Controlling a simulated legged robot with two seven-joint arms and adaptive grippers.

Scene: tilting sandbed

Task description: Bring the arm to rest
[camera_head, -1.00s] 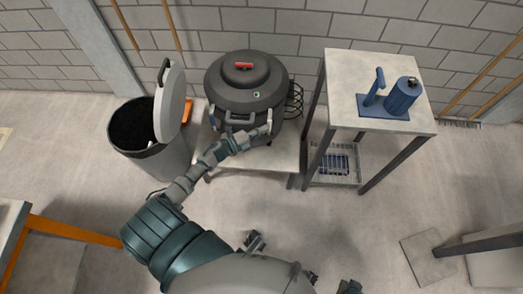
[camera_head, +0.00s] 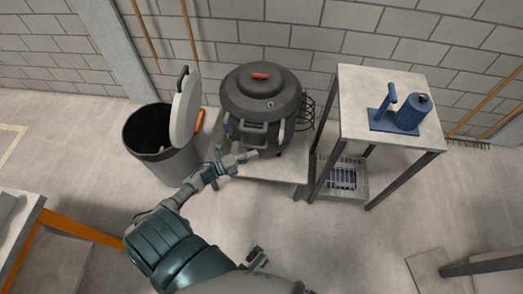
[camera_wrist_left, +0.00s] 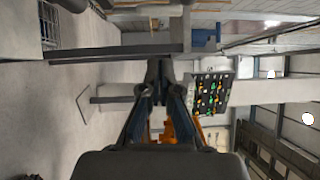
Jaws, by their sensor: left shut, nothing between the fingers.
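My left arm reaches up from the bottom of the head view. Its gripper (camera_head: 246,156) is in front of the dark round vessel (camera_head: 260,100), near the front edge of the low stand. No object shows in it. In the left wrist view the two fingers (camera_wrist_left: 160,72) come together at their tips, with nothing between them.
An open bin (camera_head: 150,140) with its grey lid raised stands left of the vessel. A table (camera_head: 365,82) with a blue device (camera_head: 408,112) stands to the right. A bench with an orange rail (camera_head: 75,230) is at lower left. The middle floor is clear.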

